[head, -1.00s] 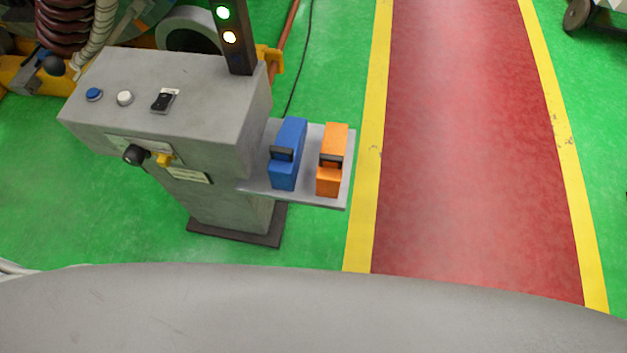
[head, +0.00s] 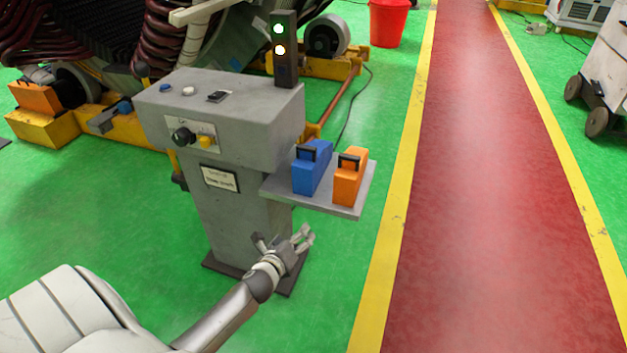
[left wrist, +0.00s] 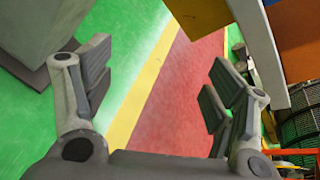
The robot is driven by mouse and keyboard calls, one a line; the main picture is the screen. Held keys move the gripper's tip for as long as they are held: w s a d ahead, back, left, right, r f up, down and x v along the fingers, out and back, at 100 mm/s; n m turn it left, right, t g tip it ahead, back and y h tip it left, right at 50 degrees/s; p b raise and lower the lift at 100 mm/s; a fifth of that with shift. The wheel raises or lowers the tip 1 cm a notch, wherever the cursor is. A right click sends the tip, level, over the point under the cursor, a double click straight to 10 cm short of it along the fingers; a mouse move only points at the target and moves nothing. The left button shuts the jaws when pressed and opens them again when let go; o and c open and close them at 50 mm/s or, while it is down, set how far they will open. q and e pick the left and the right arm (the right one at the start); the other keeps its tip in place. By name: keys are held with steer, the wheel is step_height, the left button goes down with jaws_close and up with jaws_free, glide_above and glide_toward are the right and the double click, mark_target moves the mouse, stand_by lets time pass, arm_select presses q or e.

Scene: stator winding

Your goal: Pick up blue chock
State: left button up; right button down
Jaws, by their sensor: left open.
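The blue chock (head: 311,168) is a blue block with a dark handle at its upper end. It stands on the grey side shelf (head: 346,208) of the control pedestal, left of an orange chock (head: 349,180). My left gripper (head: 300,238) is open and empty, in front of the pedestal and below the shelf in the head view. In the left wrist view the spread fingers (left wrist: 158,85) have only floor between them. A small blue patch at the top of that view may be the blue chock. My right gripper is not in view.
The grey control pedestal (head: 240,205) with knobs and a signal light (head: 284,50) stands left of the shelf. A stator with copper-coloured coils (head: 185,35) is behind it. A red bucket (head: 388,22) stands farther back. The red walkway (head: 490,200) is clear.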

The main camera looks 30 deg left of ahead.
mark_target(302, 178)
arm_select(q)
steer(key=w+r+m+t+b, duration=0.1)
steer(key=r+m, duration=0.1)
steer(key=r, duration=0.3)
steer(key=w+a+r+m+t+b, duration=0.1)
steer(key=w+r+m, duration=0.1)
steer(key=r+m, duration=0.1)
steer(key=w+r+m+t+y+b, duration=0.1)
steer(key=r+m+t, duration=0.1)
steer(key=r, duration=0.4)
steer(key=shift+w+a+r+m+b, duration=0.2)
steer(key=shift+r+m+b, duration=0.15)
steer(key=shift+m, duration=0.15)
steer(key=x, duration=0.4)
steer(key=shift+w+a+r, duration=0.1)
steer(key=shift+w+r, duration=0.15)
steer(key=x, duration=0.3)
steer(key=b+x, duration=0.1)
steer(key=x, duration=0.1)
steer(key=shift+a+r, duration=0.1)
steer(key=shift+r, duration=0.2)
steer(key=shift+w+a, duration=0.1)
steer(key=shift+w, duration=0.35)
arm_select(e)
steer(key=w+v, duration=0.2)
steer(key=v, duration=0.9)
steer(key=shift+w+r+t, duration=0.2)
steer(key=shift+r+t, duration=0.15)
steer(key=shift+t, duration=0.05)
